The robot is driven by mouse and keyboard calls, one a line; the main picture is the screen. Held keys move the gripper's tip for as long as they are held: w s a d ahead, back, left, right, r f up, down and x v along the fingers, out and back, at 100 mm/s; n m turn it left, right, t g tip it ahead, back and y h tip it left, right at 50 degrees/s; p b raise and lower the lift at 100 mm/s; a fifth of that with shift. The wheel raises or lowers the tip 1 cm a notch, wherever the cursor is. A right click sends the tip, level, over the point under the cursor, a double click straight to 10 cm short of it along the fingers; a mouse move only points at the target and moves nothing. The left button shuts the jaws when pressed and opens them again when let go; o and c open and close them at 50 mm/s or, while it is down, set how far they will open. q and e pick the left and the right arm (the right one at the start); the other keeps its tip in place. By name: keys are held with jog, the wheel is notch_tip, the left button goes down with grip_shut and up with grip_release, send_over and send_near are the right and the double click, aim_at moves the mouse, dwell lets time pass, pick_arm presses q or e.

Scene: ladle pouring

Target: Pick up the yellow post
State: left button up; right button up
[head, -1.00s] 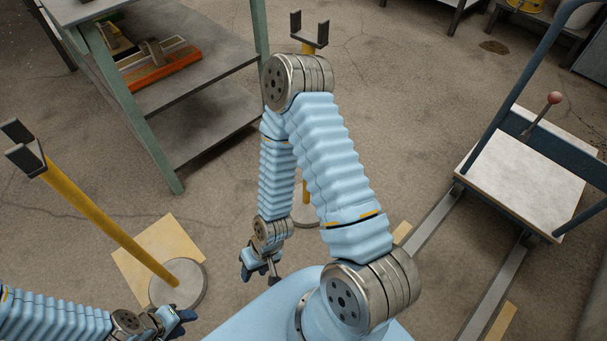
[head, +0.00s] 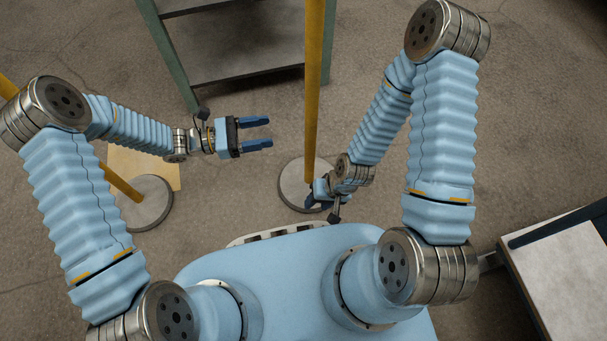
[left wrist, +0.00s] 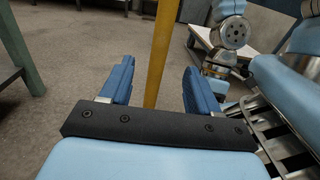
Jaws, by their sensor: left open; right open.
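A yellow post (head: 314,90) stands upright on a round grey base (head: 293,186) in the middle of the head view. My left gripper (head: 271,132) is open and empty to the left of this post, its blue fingers pointing at it with a gap between. In the left wrist view the post (left wrist: 161,50) appears between the open fingers, beyond their tips. My right gripper (head: 316,196) is low, close by the post's base; whether it touches cannot be told. A second yellow post (head: 122,184) stands at left on its own round base (head: 146,203), partly hidden by my left arm.
A green-legged metal shelf table (head: 240,45) stands behind the middle post. A white-topped cart (head: 560,265) with a dark bar is at the lower right. A flat yellow patch (head: 150,165) lies on the floor by the left post. Floor shows between the two posts.

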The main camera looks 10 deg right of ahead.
aim_at(311, 126)
pick_arm(q)
jog(key=d, duration=0.4)
jog(key=d+b, duration=0.1)
jog(key=d, duration=0.8)
jog(key=shift+s+f, duration=0.1)
jog(key=shift+s, duration=0.3)
grip_shut()
dwell(0.4)
jog(key=shift+r, duration=0.2)
